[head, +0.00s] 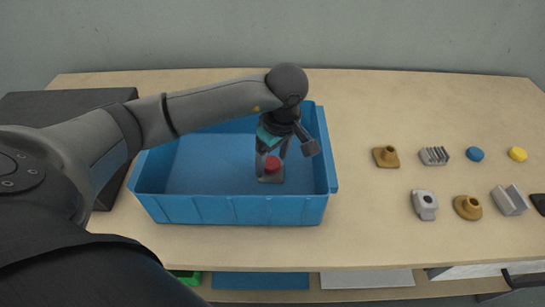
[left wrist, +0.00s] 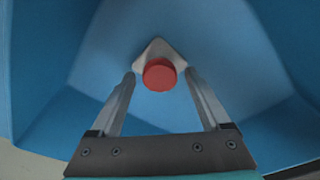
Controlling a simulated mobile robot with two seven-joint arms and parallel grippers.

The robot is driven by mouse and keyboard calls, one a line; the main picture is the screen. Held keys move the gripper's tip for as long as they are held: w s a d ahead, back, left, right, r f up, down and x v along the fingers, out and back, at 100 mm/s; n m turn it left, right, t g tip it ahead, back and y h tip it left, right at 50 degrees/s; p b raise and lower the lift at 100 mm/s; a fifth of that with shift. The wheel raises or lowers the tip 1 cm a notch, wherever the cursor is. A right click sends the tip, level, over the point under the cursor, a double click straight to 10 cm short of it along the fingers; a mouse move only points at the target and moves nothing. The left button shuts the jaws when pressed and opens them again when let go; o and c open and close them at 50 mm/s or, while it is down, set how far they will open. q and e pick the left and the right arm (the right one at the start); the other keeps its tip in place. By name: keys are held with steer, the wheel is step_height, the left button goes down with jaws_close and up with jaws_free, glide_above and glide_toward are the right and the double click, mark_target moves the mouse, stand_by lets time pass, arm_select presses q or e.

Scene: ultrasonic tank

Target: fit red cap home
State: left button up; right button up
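The red cap (head: 272,164) is inside the blue tank (head: 235,210), near its right end. It sits on or just above a pale grey fitting with a flat base (head: 270,179); I cannot tell how it is seated. In the left wrist view the red cap (left wrist: 160,74) is centred between the fingertips, with the pale base (left wrist: 157,46) showing behind it. My left gripper (head: 272,158) reaches down into the tank. Its fingers stand apart on either side of the cap, with a gap visible on both sides. My right gripper is not in view.
The tank walls surround the left gripper. To the right on the table (head: 370,235) lie brown fittings (head: 386,157), grey blocks (head: 434,156), a grey fitting (head: 424,204), a blue cap (head: 475,154) and a yellow cap (head: 517,154). The table between tank and parts is clear.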

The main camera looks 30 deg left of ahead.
arm_select(q)
steer(key=shift+o, duration=0.4)
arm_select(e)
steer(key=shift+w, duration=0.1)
arm_select(q)
steer(key=r, duration=0.2)
steer(key=r+p, duration=0.1)
steer(key=r, duration=0.1)
steer(key=d+r, duration=0.1)
steer(key=r, duration=0.1)
steer(key=shift+r, duration=0.15)
step_height(320, 180, up, 9)
steer(key=d+p, duration=0.1)
steer(key=p, duration=0.1)
steer(key=shift+s, duration=0.3)
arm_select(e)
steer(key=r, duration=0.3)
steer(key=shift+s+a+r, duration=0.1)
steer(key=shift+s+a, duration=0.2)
arm_select(q)
steer(key=shift+d, duration=0.1)
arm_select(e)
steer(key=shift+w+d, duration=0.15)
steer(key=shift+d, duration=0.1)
arm_select(q)
steer(key=shift+s+f, duration=0.1)
steer(key=shift+f, duration=0.1)
